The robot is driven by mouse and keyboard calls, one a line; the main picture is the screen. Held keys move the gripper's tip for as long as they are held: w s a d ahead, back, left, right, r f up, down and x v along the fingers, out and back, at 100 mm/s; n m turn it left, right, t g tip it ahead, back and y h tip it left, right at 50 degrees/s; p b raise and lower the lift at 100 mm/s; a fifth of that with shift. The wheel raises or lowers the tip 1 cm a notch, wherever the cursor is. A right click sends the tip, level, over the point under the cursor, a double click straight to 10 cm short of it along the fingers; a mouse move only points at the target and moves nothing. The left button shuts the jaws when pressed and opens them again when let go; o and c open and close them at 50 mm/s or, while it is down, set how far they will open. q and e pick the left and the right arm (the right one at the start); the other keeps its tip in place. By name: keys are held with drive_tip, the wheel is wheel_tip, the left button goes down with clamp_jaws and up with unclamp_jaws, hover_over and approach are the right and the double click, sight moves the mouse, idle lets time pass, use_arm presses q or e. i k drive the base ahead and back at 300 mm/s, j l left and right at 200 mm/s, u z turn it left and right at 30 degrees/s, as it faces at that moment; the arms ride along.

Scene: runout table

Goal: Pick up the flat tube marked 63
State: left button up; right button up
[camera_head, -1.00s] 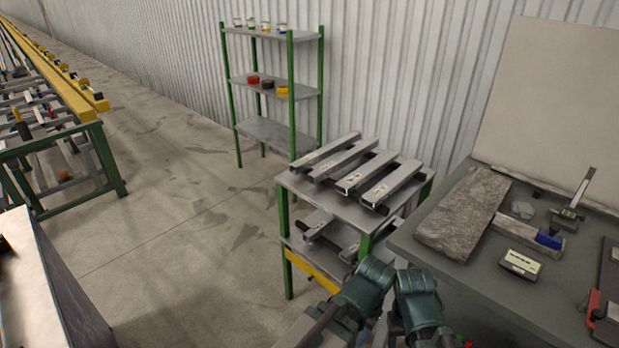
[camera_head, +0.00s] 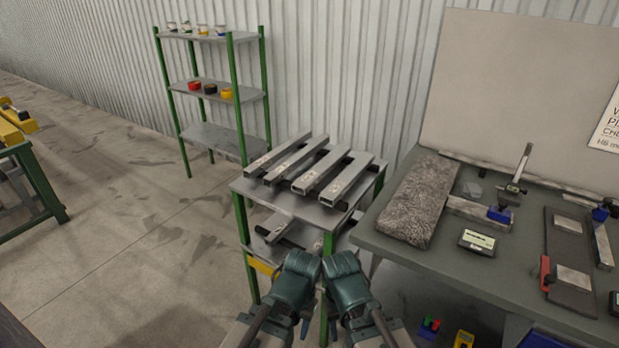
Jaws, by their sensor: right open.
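Several grey metal tubes lie side by side on the top of a small green-legged rack (camera_head: 238,187), across dark supports. From left to right they are a first tube (camera_head: 290,155), a second tube (camera_head: 300,163), a third tube (camera_head: 322,170) and a fourth tube (camera_head: 347,179). Small marks show near their front ends, too small to read, so I cannot tell which is 63. My right gripper (camera_head: 348,285) is low in front of the rack, open and clear of the tubes. My left arm is beside it; its jaws are not clear.
A grey workbench (camera_head: 385,245) stands right of the rack, with a stone slab (camera_head: 420,200), a small display box (camera_head: 478,241) and gauges. A taller shelf unit (camera_head: 215,90) with tins stands behind left. The floor (camera_head: 130,230) at left is clear.

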sight(304, 184)
drive_tip(key=i+z, duration=0.1)
drive_tip(key=z, duration=0.75)
drive_tip(key=i+j+z, duration=0.1)
drive_tip(key=z, duration=0.35)
drive_tip(key=i+j+z, duration=0.1)
drive_tip(key=z, duration=0.3)
drive_tip(key=j+z, duration=0.1)
drive_tip(key=z, duration=0.35)
drive_tip(key=j, duration=0.4)
drive_tip(key=j+u, duration=1.15)
drive_tip(key=j, duration=1.3)
